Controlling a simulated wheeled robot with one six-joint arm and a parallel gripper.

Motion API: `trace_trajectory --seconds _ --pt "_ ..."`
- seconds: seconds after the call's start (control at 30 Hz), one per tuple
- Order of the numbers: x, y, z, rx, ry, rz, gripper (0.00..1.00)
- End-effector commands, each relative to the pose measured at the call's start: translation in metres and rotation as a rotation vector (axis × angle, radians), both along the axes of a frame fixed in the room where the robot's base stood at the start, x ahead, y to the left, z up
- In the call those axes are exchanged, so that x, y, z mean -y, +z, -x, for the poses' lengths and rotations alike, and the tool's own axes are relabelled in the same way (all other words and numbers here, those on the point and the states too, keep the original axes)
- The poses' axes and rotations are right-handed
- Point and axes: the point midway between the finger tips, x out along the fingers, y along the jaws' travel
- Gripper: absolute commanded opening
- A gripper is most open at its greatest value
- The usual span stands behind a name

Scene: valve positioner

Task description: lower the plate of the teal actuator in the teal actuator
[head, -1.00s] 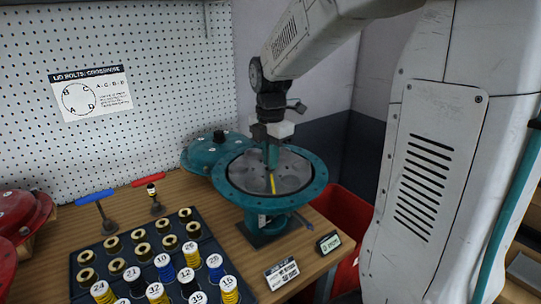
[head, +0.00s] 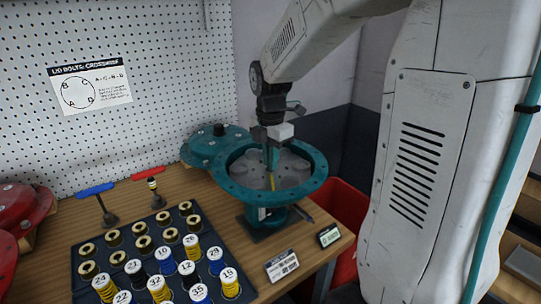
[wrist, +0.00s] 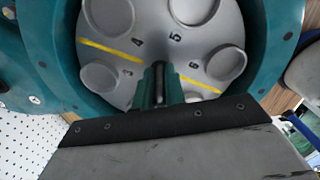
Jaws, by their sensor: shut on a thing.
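The teal actuator (head: 228,185) stands open on the bench, a round bowl with a bolt-holed rim. Its grey plate (head: 293,172) lies level inside the bowl, below the rim, with teal inner wall showing around it. In the wrist view the plate (wrist: 185,47) has round recesses numbered 3 to 6 and a yellow line. My gripper (head: 271,168) points straight down over the plate's middle. Its teal fingers (wrist: 160,78) are shut on the plate's centre part, mostly hidden between them. Whether the plate touches the bowl's floor cannot be told.
A teal lid (head: 205,148) lies behind the actuator at left. A dark tray (head: 200,218) holds several brass bushings and numbered springs. Red and blue T-handled tools stand at left. Small display signs (head: 282,265) sit at the bench's front edge, and a red bin (head: 345,205) stands at right.

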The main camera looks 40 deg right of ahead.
Motion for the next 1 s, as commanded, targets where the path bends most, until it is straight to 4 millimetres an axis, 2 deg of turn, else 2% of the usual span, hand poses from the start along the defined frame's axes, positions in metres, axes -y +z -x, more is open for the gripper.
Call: trace_trajectory --seconds 0.27,0.3,0.4,0.73,1.0 --pt "0.0 -0.001 0.0 0.001 0.0 0.0 0.0" --pt "0.0 -0.001 0.0 0.001 0.0 0.0 0.15" --pt "0.0 -0.001 0.0 0.001 0.0 0.0 0.37" --pt "0.0 0.003 0.0 0.0 0.0 0.0 0.37" --pt "0.0 0.045 -0.001 0.003 0.0 0.001 0.37"
